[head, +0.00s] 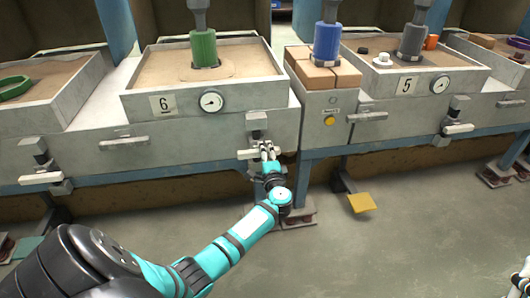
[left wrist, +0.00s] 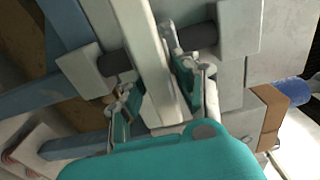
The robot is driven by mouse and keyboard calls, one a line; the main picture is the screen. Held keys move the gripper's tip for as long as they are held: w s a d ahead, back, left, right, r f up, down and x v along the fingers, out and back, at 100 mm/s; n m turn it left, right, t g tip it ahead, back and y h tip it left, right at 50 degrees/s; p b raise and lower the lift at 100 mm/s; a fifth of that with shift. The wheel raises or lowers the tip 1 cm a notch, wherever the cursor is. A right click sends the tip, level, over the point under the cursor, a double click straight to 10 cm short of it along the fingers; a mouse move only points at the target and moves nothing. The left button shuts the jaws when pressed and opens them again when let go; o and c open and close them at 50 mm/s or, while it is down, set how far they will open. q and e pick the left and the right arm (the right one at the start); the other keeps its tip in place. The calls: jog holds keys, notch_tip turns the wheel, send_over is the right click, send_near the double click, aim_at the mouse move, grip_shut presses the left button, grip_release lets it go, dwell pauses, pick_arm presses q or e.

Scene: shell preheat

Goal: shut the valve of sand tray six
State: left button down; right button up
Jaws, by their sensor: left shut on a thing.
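Sand tray six (head: 133,104) stands at the centre left of the head view, with a "6" plate (head: 162,104) on its front. Its valve (head: 257,124) is below the tray's right front corner. The valve's pale lever (head: 245,154) lies roughly sideways in the head view. My left gripper (head: 267,151) is at the lever. In the left wrist view, the lever (left wrist: 149,55) runs between the two fingers of the left gripper (left wrist: 158,95), which is shut on it. A small part of my right gripper (head: 521,278) shows at the lower right edge; its jaws are unclear.
A dial gauge (head: 211,101) is on tray six's front. A drawer handle (head: 124,141) is left of the valve. Tray five (head: 475,73) has its own valve (head: 458,115) at right. A yellow pedal (head: 361,203) sits low, right of my arm. The front floor is clear.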

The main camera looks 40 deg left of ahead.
pick_arm(q)
jog(key=c, duration=1.1)
grip_release()
jog(key=shift+d, duration=0.1)
jog(key=v, duration=1.2)
jog(key=shift+f, duration=0.1)
